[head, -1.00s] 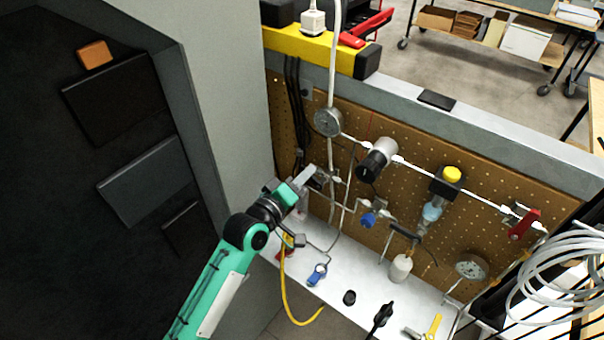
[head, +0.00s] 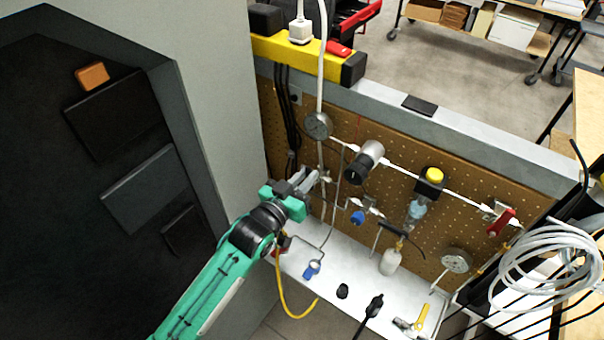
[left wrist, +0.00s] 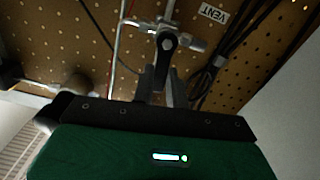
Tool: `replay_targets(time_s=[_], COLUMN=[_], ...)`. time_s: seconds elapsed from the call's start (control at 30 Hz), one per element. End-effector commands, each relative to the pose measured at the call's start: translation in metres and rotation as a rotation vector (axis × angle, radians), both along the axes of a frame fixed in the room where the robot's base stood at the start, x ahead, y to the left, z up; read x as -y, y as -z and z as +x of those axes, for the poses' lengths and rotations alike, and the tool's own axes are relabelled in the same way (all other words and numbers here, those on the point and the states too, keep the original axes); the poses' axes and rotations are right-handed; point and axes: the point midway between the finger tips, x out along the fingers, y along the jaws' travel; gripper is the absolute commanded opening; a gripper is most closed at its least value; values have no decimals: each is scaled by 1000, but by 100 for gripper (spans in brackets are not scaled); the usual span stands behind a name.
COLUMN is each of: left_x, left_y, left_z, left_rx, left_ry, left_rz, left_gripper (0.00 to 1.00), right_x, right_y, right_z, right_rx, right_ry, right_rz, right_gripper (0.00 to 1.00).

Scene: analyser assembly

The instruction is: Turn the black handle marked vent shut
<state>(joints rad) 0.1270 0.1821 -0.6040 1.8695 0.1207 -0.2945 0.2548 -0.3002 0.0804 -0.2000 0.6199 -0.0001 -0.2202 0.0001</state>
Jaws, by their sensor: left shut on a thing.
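The black vent handle (left wrist: 167,43) shows in the left wrist view, on a metal valve at the pegboard, beside a white label reading VENT (left wrist: 213,13). Its lever points down the picture, between the fingers of my left gripper (left wrist: 161,84). That gripper is shut on the lever. In the head view my left gripper (head: 312,179) is at the left end of the pegboard, and it hides most of the handle and valve. My right gripper is in neither view.
The pegboard (head: 400,234) carries a gauge (head: 318,125), a blue knob (head: 358,217) and a red-handled valve (head: 502,222) to the right. A grey cabinet wall (head: 215,110) stands close on the left. A white shelf (head: 325,279) below holds loose parts.

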Motion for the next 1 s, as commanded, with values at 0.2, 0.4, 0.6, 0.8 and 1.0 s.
replay_targets(time_s=[0.2,0.4,0.6,0.8,1.0], left_x=[4,5,5,5,5], left_y=[1,1,1,1,1], left_z=[-3,-4,-4,-4,-4], left_rx=[59,86,94,94,95], left_ry=[1,0,0,0,0], left_rz=[87,125,137,137,135], left_gripper=[0,0,0,0,36], right_x=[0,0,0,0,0], right_y=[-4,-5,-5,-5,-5], right_z=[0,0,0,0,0], right_rx=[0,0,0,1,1], right_ry=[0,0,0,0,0], right_rz=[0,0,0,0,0], right_gripper=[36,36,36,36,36])
